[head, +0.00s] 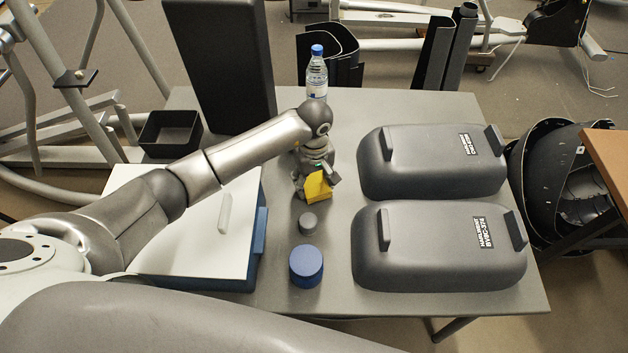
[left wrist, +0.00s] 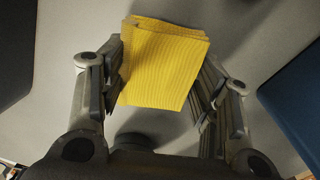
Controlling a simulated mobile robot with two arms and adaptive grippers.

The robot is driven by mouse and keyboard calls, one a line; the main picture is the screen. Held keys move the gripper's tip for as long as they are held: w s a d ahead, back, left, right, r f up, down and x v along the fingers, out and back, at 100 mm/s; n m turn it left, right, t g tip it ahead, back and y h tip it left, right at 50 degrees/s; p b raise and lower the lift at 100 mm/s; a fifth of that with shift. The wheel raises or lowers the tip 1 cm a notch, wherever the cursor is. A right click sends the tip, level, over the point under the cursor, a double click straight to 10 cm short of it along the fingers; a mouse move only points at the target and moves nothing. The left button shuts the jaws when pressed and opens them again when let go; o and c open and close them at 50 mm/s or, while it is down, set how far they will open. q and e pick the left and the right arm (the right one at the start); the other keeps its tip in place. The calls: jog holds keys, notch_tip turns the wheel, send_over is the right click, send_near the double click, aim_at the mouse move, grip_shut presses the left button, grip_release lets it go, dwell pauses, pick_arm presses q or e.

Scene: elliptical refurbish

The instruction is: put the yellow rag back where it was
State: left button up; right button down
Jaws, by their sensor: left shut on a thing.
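The yellow rag (head: 318,186) is a folded, ribbed cloth. My left gripper (head: 315,178) is shut on it, over the grey table (head: 335,275) between the white-lidded box and the dark grey covers. In the left wrist view the rag (left wrist: 165,62) sits between the two fingers of my left gripper (left wrist: 165,88), and its far end sticks out past the fingertips. I cannot tell for sure whether the rag touches the table. My right gripper is not in view.
A grey cap (head: 308,223) and a blue lidded jar (head: 306,265) stand just in front. A water bottle (head: 317,75) stands behind. Two grey covers (head: 432,160) (head: 440,250) fill the right side. A white-lidded blue box (head: 190,235) and a black tray (head: 170,134) are left.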

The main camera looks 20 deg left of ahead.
pick_arm(q)
jog(key=shift+f, duration=0.35)
jog(key=shift+f, duration=0.15)
jog(key=o, duration=0.9)
